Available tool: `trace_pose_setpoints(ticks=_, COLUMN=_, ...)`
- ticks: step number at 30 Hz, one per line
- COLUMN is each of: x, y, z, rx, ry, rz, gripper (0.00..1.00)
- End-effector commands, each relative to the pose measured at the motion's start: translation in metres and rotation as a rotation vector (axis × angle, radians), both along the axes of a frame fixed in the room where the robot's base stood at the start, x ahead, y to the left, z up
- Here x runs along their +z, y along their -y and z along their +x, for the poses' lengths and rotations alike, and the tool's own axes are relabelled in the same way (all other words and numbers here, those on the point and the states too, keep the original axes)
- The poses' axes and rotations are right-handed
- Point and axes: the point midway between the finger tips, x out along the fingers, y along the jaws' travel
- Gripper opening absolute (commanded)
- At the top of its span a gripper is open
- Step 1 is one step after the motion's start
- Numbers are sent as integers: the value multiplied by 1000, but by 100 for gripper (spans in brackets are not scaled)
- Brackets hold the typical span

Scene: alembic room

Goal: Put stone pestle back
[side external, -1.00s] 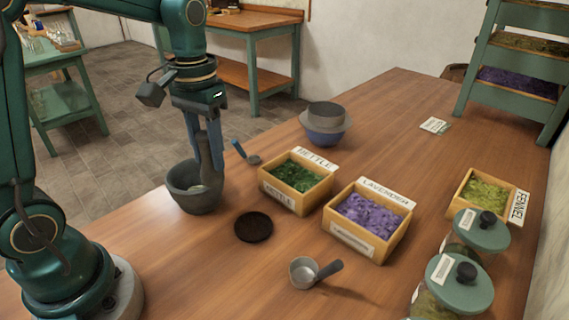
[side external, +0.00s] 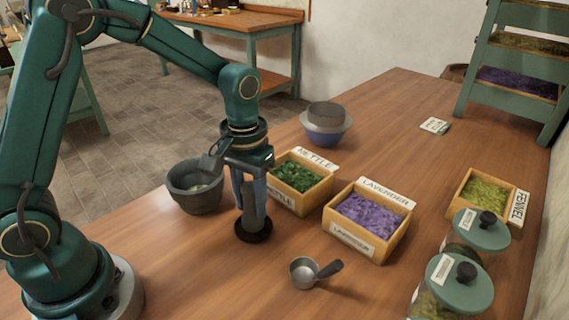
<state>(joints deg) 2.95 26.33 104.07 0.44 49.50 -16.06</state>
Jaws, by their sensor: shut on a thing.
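The stone pestle (side external: 253,220) is grey and upright, with its lower end at the dark round rest (side external: 241,236) on the table. I cannot tell whether it touches the rest or hovers just above it. My gripper (side external: 253,200) points down and is shut on the pestle, with its fingers around the upper part. The grey stone mortar (side external: 183,202) stands to the left of the gripper, with a little pale stuff inside.
The nettle box (side external: 318,198) stands close to the right of my gripper, with the lavender box (side external: 377,254) beyond it. A metal scoop (side external: 304,274) lies in front. A blue bowl (side external: 326,136) stands behind. Lidded jars (side external: 462,285) are at the right front.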

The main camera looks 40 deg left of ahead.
Motion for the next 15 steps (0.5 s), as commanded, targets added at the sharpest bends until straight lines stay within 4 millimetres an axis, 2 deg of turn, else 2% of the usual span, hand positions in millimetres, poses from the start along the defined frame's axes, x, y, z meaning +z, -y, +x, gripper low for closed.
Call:
trace_pose_setpoints(ticks=5, x=-2, y=0, z=0, rx=0, ry=0, rz=0, gripper=0)
trace_pose_setpoints(ticks=6, x=-3, y=0, z=0, rx=0, ry=0, rz=0, gripper=44)
trace_pose_setpoints(ticks=8, x=-2, y=0, z=0, rx=0, ry=0, rz=0, gripper=67)
trace_pose_setpoints(ticks=9, x=-2, y=0, z=0, rx=0, ry=0, rz=0, gripper=70)
trace_pose_setpoints(ticks=15, x=-2, y=0, z=0, rx=0, ry=0, rz=0, gripper=70)
